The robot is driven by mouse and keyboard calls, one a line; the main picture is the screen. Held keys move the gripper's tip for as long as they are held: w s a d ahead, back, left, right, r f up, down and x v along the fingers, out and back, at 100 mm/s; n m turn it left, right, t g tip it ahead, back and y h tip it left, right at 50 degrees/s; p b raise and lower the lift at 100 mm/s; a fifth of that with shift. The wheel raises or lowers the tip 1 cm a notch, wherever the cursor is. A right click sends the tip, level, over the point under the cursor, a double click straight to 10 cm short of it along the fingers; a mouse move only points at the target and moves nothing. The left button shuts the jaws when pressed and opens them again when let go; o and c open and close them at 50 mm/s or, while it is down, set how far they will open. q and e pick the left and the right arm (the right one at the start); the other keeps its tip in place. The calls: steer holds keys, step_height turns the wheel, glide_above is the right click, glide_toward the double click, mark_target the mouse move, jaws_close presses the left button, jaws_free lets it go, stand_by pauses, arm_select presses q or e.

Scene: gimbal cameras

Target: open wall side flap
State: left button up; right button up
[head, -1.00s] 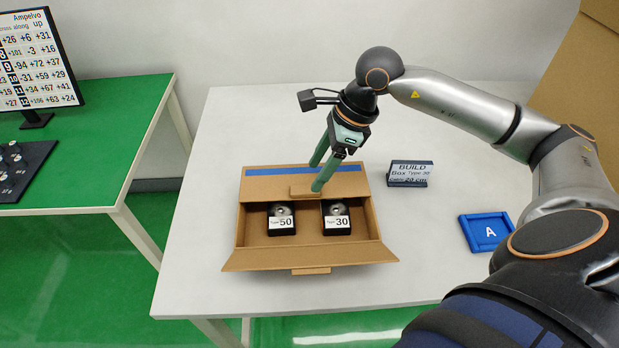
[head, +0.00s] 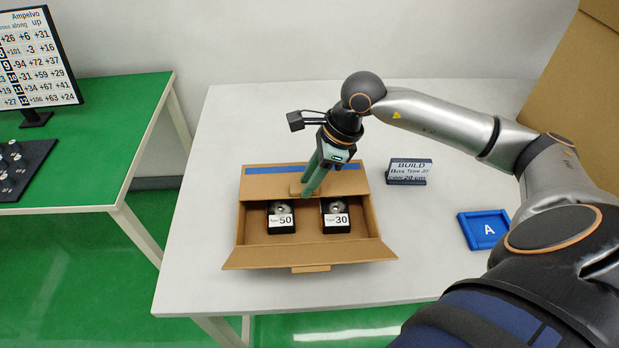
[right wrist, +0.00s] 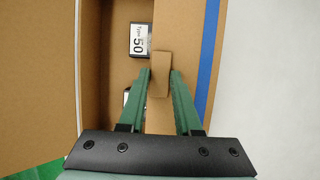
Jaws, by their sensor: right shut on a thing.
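The open cardboard box (head: 288,245) stands on the white table. Its wall side flap (head: 265,186), with a blue stripe along the back, lies over the back part of the box. The flap's small tab (head: 295,189) is at its inner edge. My right gripper (head: 307,194) is at this tab. In the right wrist view the green fingers (right wrist: 161,76) are on either side of the tab (right wrist: 159,62), shut on it. The left gripper is not in view.
Two black blocks labelled 50 (head: 281,221) and 30 (head: 337,221) sit inside the box. The front flap (head: 310,256) is folded outward. The table's left part is clear.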

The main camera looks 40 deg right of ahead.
jaws_close()
stand_by(0.8)
